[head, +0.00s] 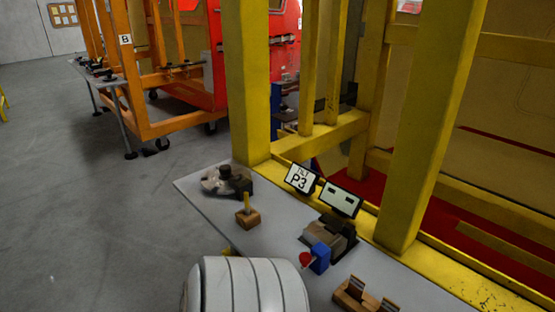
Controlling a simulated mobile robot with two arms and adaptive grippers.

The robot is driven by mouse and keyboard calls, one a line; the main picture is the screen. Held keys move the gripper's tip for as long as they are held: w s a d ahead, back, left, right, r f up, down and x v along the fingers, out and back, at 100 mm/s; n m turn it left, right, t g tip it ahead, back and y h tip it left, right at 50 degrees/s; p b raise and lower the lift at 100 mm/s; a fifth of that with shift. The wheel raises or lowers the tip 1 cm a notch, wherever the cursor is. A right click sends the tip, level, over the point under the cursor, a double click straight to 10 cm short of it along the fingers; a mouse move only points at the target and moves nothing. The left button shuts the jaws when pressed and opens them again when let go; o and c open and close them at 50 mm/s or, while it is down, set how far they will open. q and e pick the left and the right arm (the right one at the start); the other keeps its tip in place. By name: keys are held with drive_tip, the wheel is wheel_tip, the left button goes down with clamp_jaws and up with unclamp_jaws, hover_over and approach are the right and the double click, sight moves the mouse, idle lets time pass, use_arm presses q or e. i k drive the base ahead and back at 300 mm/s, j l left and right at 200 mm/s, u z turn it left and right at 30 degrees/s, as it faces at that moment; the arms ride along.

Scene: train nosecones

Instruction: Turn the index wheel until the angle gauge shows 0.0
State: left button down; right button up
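A grey shelf (268,245) runs along the foot of a yellow frame. A small tilted panel (341,200) with two short dark bars stands on it; it may be the angle gauge, but no number is readable. Neither gripper is in view. A white ribbed link of mine covers the bottom middle, in front of the shelf's near edge.
On the shelf stand a wooden block with a yellow peg (248,215), a blue box with a red knob (320,257), a dark and tan device (327,237) and a wooden holder (357,297). Yellow posts (433,120) rise behind. The grey floor (90,220) at left is clear.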

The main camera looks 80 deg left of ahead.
sight(217, 179)
drive_tip(key=k+j+u, duration=0.1)
drive_tip(key=j, duration=0.25)
drive_tip(key=k+j+u, duration=0.1)
drive_tip(key=j, duration=0.3)
drive_tip(key=k+j+u, duration=0.1)
drive_tip(key=j, duration=0.3)
drive_tip(key=k+j+u, duration=0.1)
drive_tip(key=k+j, duration=0.15)
drive_tip(key=j, duration=0.2)
drive_tip(key=k+j+u, duration=0.1)
drive_tip(key=j, duration=0.3)
